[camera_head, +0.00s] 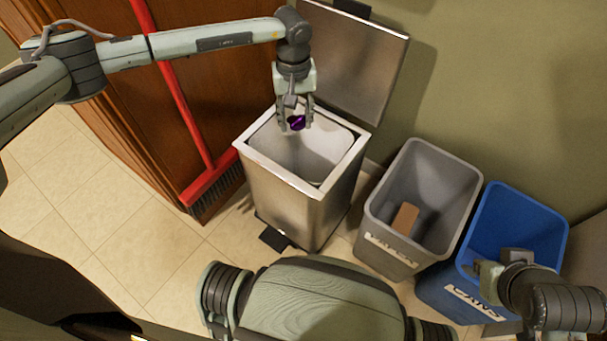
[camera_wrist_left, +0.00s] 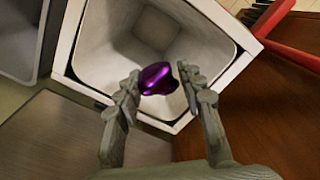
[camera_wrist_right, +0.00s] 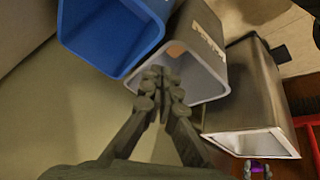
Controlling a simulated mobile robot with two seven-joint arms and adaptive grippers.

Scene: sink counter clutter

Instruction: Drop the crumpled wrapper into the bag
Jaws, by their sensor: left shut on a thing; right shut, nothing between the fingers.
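The crumpled wrapper (camera_head: 297,122) is small, shiny and purple. My left gripper (camera_head: 295,120) is shut on it and holds it over the open mouth of the steel bin. In the left wrist view the wrapper (camera_wrist_left: 157,78) sits between the fingertips (camera_wrist_left: 158,85), with the bin's pale inside, perhaps the bag lining, behind it. The steel bin (camera_head: 290,205) has a white rim, and its lid (camera_head: 352,62) stands open. My right gripper (camera_wrist_right: 162,78) is shut and empty; in the head view it is at the lower right, over the blue bin.
A grey bin (camera_head: 385,215) marked PAPER with a brown block (camera_head: 405,218) inside stands right of the steel bin. A blue bin (camera_head: 515,225) marked CANS is further right. A red broom (camera_head: 190,120) leans against the wooden cabinet (camera_head: 225,85). Tiled floor lies clear at left.

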